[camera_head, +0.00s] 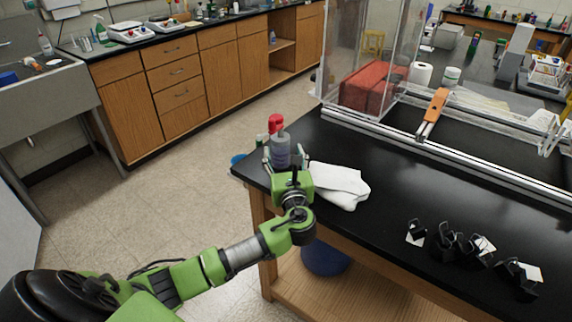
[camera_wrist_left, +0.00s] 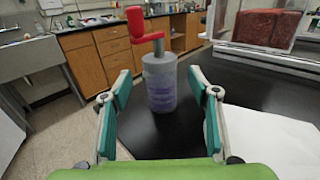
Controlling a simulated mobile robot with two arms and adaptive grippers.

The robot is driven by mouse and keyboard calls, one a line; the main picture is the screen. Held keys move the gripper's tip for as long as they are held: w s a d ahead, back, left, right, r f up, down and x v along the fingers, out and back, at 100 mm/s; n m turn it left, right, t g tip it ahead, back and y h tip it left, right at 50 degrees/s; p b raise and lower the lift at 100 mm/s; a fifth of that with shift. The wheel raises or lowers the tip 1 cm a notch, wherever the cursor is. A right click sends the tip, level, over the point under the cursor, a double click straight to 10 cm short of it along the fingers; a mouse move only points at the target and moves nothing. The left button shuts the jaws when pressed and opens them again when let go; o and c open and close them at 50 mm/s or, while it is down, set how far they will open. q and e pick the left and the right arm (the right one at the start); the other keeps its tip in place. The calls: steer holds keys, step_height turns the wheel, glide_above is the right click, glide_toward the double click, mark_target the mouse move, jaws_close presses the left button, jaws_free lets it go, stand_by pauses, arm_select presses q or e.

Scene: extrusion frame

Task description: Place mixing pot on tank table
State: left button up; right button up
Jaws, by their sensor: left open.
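The mixing pot (camera_head: 281,148) is a grey, translucent jar with purplish contents and a red crank handle on top. It stands upright on the black table (camera_head: 400,185) near its left corner. In the left wrist view the pot (camera_wrist_left: 160,84) is straight ahead, just beyond the fingertips. My left gripper (camera_head: 284,160) is open, with its teal-padded fingers (camera_wrist_left: 160,95) spread to either side of the pot and a gap on both sides. In the head view the gripper hides the pot's lower part. My right gripper is in neither view.
A folded white cloth (camera_head: 338,184) lies right of my left gripper. A clear enclosure on metal rails (camera_head: 450,151) stands at the table's back, with a red block (camera_head: 372,88) inside. Several black holders (camera_head: 462,247) stand at the right front. The table's middle is clear.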

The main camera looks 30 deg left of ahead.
arm_select(q)
steer(key=v, duration=0.5)
steer(key=shift+d, duration=0.1)
stand_by(0.4)
